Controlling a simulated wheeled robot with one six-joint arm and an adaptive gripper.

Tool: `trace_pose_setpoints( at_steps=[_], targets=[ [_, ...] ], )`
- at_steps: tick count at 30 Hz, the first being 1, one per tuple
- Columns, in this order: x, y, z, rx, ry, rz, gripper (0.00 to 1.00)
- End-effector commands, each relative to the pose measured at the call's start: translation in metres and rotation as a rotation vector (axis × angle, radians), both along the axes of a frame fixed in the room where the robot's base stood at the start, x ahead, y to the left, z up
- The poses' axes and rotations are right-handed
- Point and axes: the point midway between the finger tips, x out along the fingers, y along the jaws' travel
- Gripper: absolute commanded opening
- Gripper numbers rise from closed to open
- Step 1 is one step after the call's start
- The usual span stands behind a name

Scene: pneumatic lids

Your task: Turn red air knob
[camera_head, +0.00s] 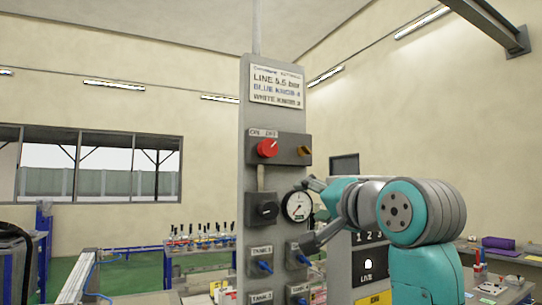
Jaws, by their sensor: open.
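The red air knob (267,148) is on a dark grey box near the upper middle of the tall grey panel (257,100). Its white mark points up and to the right, towards the "OFF" side of the "ON OFF" label (263,133) above it. My gripper (305,214) is lower right of the knob, at the height of the round gauge (298,206). Its dark fingers look spread apart and empty, one near the gauge's top and one below it. It is clear of the red knob. My arm hides part of the panel's right side.
A small orange-brown knob (305,151) sits right of the red one. A black knob (265,210) is below, with several blue knobs (263,268) further down. A sign (277,87) tops the panel. The space in front of the red knob looks clear.

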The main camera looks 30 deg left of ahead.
Motion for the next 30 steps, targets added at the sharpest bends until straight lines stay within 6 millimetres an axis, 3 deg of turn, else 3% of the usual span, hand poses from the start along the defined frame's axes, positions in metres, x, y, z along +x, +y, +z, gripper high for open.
trace_pose_setpoints(
  at_steps=[1,3,6,10,17,30],
  targets=[
    [-0.011,0.003,0.026,0.005,-0.006,0.016,0.67],
    [-0.025,0.006,0.052,0.006,-0.007,0.035,0.67],
    [-0.041,0.008,0.081,0.006,-0.004,0.056,0.67],
    [-0.055,0.009,0.102,0.007,0.000,0.071,0.67],
    [-0.054,0.018,0.109,0.006,0.003,0.078,0.67],
    [-0.009,0.075,0.108,0.005,0.003,0.077,0.67]
  ],
)
